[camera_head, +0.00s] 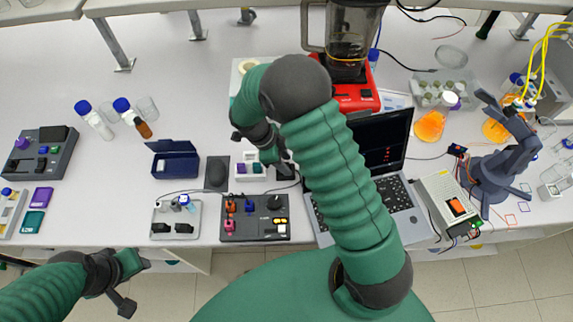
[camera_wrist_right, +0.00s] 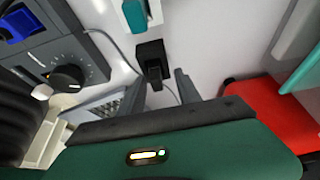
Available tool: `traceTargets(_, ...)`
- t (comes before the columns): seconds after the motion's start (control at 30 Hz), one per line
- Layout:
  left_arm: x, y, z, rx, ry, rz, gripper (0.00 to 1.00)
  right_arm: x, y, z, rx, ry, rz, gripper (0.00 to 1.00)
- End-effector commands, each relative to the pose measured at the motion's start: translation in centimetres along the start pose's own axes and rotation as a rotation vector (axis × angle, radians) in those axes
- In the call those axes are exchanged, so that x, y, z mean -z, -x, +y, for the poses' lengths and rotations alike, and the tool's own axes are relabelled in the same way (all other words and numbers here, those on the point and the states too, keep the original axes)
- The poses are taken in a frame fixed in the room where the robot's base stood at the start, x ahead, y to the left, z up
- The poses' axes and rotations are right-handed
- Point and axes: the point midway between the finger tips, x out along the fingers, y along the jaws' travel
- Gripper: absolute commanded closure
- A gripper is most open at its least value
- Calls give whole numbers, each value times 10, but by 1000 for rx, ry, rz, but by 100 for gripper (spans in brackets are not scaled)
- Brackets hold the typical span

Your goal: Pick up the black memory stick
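A small black block with a narrower end, seemingly the black memory stick (camera_wrist_right: 152,60), lies on the light table in the right wrist view. In the head view a dark item (camera_head: 287,171) shows there, partly hidden by my right gripper. My right gripper (camera_head: 276,163) is low over that spot; in the wrist view its two dark fingers (camera_wrist_right: 158,90) stand apart on either side of the black block. It looks empty; I cannot tell whether it touches the block. My left gripper (camera_head: 132,284) is open and empty in front of the table.
A white holder (camera_head: 249,178) with purple and teal pieces stands close on the left. A control box with knobs (camera_head: 255,229) stands in front, and a laptop (camera_head: 395,200) on the right. A red-based blender (camera_head: 357,97) stands behind. A thin cable runs near the black block.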

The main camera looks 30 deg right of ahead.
Motion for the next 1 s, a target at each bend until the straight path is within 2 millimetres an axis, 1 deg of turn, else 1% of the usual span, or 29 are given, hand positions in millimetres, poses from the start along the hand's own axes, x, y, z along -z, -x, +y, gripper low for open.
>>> traceTargets(0.13, 0, -1, 0, 0, 0, 0, 61, 0, 1, 1, 2, -1, 0, 60)
traceTargets(0.17, 0, -1, 0, 0, 0, -1, 61, 0, 1, 1, 2, -1, 0, 61)
traceTargets(0.4, 0, -1, 0, 0, 1, -1, 61, 0, 0, 0, 1, 0, 0, 93)
traceTargets(0.47, 0, -1, 0, 0, 1, -1, 61, 0, 0, 0, 0, 0, 0, 100)
traceTargets(0.87, 0, -1, 0, 0, 0, 0, 61, 1, 1, -1, 1, -1, 1, 100)
traceTargets(0.97, -1, -4, 0, 0, 0, 0, 61, 5, 10, -1, 3, -3, 1, 100)
traceTargets(1.0, -2, -6, 0, 0, 0, 0, 61, 7, 18, -2, 5, -4, -1, 100)
